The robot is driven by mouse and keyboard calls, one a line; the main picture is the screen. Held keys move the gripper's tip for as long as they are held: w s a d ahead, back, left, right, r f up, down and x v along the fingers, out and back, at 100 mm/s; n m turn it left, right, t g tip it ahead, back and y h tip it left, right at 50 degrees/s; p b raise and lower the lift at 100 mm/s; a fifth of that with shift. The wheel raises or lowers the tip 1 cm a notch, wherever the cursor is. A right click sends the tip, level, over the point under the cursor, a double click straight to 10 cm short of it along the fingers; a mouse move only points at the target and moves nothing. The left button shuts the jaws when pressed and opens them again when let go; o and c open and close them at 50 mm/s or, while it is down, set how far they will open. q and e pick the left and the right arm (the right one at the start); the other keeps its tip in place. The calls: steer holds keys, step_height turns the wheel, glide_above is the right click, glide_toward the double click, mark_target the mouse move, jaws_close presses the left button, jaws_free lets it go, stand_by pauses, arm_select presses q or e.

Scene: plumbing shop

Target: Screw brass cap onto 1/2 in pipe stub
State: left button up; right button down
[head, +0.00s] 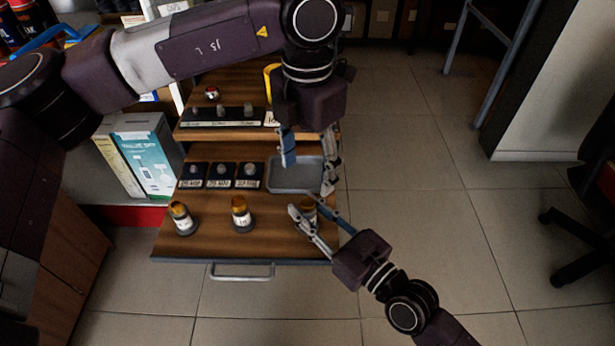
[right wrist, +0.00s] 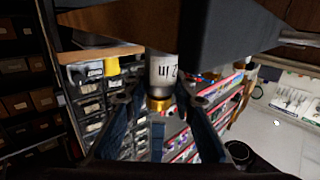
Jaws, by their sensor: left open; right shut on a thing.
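The pipe stub (right wrist: 163,70) is a grey-white upright with a partly readable upside-down label, seen inverted in the right wrist view. The brass cap (right wrist: 158,104) is at its end, between my right fingers; I cannot tell how far it is threaded. In the head view the stub (head: 309,212) stands at the right front of the wooden bench, mostly hidden by my right gripper (head: 308,210), which is shut on the brass cap. My left gripper (head: 308,176) is open and empty above the grey tray, behind the stub.
Two similar brass-topped stubs stand at the bench front, left (head: 182,219) and middle (head: 241,215). The grey tray (head: 283,188) looks empty. Several labelled plates (head: 219,183) with grey fittings sit left of it. A black rack (head: 205,124) is on the raised shelf.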

arm_select(q)
step_height(320, 180, up, 8)
steer(key=shift+r, duration=0.15)
arm_select(e)
steer(key=c, duration=1.5)
jaws_free()
steer(key=v, duration=1.2)
steer(key=shift+w, duration=0.1)
